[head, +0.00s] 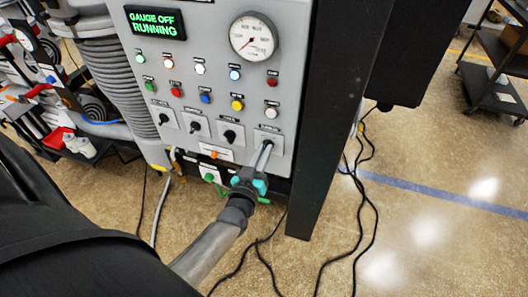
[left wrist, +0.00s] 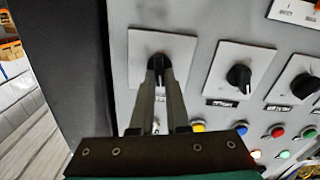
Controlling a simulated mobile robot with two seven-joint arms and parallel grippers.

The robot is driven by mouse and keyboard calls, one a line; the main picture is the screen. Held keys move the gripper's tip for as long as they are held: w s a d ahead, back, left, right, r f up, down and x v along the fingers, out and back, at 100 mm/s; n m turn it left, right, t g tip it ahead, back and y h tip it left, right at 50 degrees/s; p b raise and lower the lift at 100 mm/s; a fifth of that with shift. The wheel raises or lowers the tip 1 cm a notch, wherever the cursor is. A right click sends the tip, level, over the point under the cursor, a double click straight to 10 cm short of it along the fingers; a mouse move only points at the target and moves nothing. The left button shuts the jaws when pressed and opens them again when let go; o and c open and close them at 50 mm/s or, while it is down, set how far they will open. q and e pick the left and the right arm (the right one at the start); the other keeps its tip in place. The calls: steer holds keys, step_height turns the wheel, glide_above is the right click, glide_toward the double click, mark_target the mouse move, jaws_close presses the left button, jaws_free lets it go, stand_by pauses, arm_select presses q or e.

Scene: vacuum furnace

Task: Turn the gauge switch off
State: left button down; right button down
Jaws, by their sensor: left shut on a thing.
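The control panel (head: 190,80) carries a row of black rotary switches on pale plates along its lower edge. My left gripper (head: 264,150) reaches the rightmost switch plate (head: 276,136) and hides its knob in the head view. In the left wrist view, the two fingers (left wrist: 161,80) are shut on that black knob (left wrist: 157,62), one on each side. The switch labels are too small to read. The green display (head: 155,23) reads "GAUGE OFF" and "RUNNING". My right gripper is in neither view.
A round dial gauge (head: 253,37) and rows of coloured lamps sit above the switches. The neighbouring switch knob (head: 230,135) is close on the left. A dark upright post (head: 325,110) stands right of the panel. Black cables (head: 368,200) trail on the floor.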

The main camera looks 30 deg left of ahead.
arm_select(q)
steer(key=shift+a+n, duration=0.1)
steer(key=shift+n, duration=1.9)
steer(key=c, duration=0.9)
jaws_free()
steer(key=shift+s, duration=0.1)
steer(key=b+v, duration=0.1)
steer(key=v, duration=1.4)
steer(key=shift+a+f, duration=0.1)
